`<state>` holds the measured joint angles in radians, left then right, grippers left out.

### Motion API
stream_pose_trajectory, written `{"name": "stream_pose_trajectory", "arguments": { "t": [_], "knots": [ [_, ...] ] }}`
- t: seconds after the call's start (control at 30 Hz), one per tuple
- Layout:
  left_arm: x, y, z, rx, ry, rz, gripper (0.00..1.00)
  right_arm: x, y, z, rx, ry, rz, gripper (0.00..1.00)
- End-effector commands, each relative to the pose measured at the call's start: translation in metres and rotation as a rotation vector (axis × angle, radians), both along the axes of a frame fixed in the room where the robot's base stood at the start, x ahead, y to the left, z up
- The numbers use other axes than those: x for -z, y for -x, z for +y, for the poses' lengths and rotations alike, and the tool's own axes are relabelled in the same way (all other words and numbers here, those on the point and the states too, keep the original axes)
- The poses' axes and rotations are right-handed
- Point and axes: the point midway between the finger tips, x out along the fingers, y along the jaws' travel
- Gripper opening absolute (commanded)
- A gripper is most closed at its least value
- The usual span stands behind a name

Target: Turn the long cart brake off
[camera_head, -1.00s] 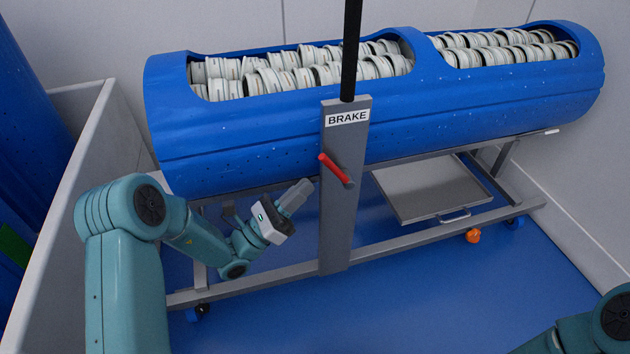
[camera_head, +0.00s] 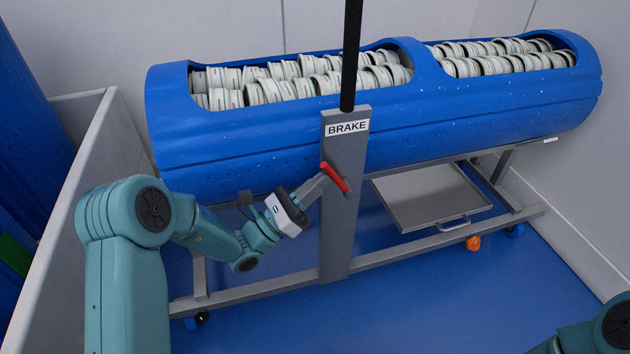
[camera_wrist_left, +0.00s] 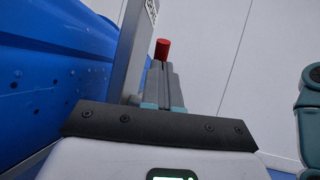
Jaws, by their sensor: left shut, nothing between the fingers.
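The long cart's brake is a red lever (camera_head: 335,177) on a grey upright post (camera_head: 341,230) under a BRAKE label (camera_head: 347,128). The lever slants from upper left to lower right. My left gripper (camera_head: 325,183) is shut and empty, with its tips at the lever's left side; whether they touch it I cannot tell. In the left wrist view the closed fingers (camera_wrist_left: 162,90) point at the red lever end (camera_wrist_left: 162,48), which shows just beyond the tips. My right gripper is out of view; only part of that arm shows at the lower right.
The long cart carries a blue tub (camera_head: 250,140) filled with white ring-shaped parts (camera_head: 290,84). A black pole (camera_head: 350,55) rises above the post. A pale partition (camera_head: 75,210) stands at left.

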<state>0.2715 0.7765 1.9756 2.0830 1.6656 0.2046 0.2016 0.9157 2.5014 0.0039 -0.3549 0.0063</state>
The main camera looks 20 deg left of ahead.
Motion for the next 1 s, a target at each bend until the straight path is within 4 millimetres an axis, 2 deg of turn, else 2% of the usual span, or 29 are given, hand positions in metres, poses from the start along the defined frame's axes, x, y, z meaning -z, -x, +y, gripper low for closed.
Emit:
{"name": "stream_pose_trajectory", "arguments": {
  "t": [0.03,0.1,0.3,0.5,0.63,1.0],
  "knots": [
    [-0.012,-0.001,-0.001,0.001,-0.021,0.013,0.00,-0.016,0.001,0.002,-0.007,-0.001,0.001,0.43],
    [-0.017,-0.002,-0.003,0.000,-0.058,0.039,0.00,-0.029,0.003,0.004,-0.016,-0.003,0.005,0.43],
    [-0.029,-0.007,-0.010,0.000,-0.184,0.123,0.00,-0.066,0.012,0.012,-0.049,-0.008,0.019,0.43],
    [-0.034,-0.013,-0.020,0.002,-0.306,0.203,0.00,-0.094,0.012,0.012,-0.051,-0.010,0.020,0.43],
    [-0.034,-0.016,-0.024,0.002,-0.371,0.246,0.00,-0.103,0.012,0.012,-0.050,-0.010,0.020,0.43],
    [-0.034,-0.022,-0.032,0.001,-0.369,0.248,0.00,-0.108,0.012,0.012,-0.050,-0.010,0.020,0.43]
  ]
}}
